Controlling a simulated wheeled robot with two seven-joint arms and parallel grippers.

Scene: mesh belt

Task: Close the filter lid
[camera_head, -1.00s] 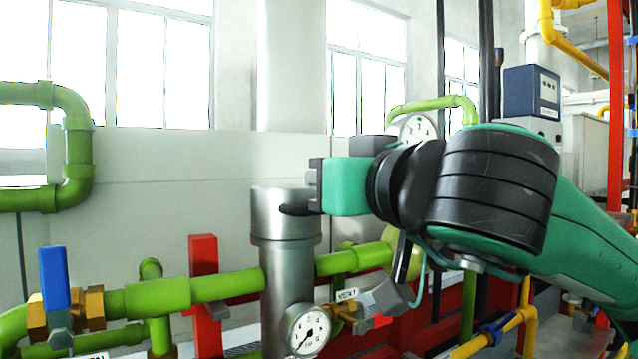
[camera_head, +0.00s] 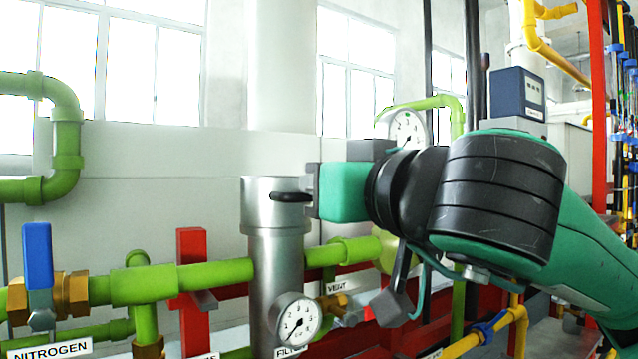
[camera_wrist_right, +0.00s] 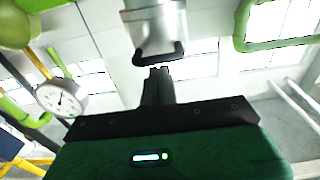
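The filter (camera_head: 276,250) is an upright silver cylinder left of centre in the head view. Its wider lid (camera_head: 258,205) sits at the top, with a black handle (camera_head: 290,197) on its front right. The lid appears level on the body; whether it is fully seated I cannot tell. My right gripper (camera_head: 312,190) is at the handle's right end. In the right wrist view the fingers (camera_wrist_right: 158,72) are together, their tips just at the black U-shaped handle (camera_wrist_right: 158,56), with nothing visible between them. Contact with the handle is unclear. My left gripper is out of view.
A pressure gauge (camera_head: 297,320) sits low on the filter. Green pipes (camera_head: 190,278) run along both sides, with a blue valve handle (camera_head: 38,257) and a red upright (camera_head: 192,270) at left. Another gauge (camera_head: 407,127) stands behind my right arm.

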